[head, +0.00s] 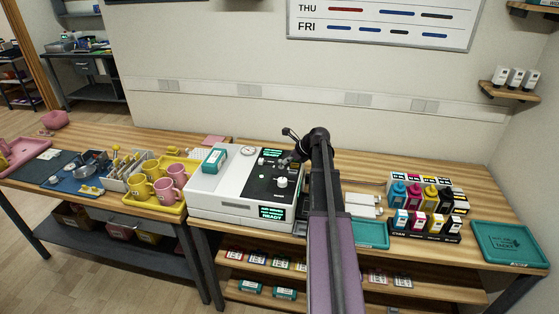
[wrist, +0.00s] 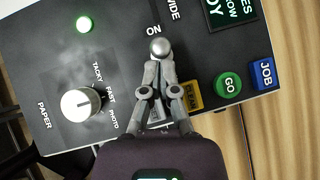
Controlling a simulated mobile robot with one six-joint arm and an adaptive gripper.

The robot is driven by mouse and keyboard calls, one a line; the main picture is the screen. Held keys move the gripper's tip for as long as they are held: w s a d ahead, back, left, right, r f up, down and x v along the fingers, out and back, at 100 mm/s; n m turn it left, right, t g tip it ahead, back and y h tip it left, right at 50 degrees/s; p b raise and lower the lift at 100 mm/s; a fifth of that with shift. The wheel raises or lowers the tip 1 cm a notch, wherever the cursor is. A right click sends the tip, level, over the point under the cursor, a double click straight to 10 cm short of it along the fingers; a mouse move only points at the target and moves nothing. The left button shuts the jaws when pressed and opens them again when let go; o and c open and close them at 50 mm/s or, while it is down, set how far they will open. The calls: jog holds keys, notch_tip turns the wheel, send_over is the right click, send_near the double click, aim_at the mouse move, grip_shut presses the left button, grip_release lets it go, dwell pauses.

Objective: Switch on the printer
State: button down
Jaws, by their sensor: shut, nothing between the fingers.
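The printer (head: 225,190) is a white machine with a black control panel (head: 262,178), on the wooden bench in the head view. My gripper (head: 286,162) is over the upper right part of this panel. In the wrist view my gripper (wrist: 162,75) is shut and empty. Its fingertips are right at a silver ball-ended switch (wrist: 160,46) beside the word ON, and I cannot tell whether they touch it. The fingers hide the switch's lower part. A small light (wrist: 84,24) glows green. The panel's front display (head: 271,212) is lit and reads READY.
A teal box (head: 214,160) lies on the printer. Mugs stand left, ink bottles (head: 430,195) right.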

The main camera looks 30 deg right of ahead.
jog(key=shift+a, duration=0.1)
jog(key=shift+s+d+r, duration=0.1)
jog(key=shift+d+r, duration=0.1)
jog(key=shift+r, duration=0.15)
jog(key=shift+r+p, duration=0.5)
jog(key=shift+p, duration=0.15)
jog(key=shift+s+r, duration=0.1)
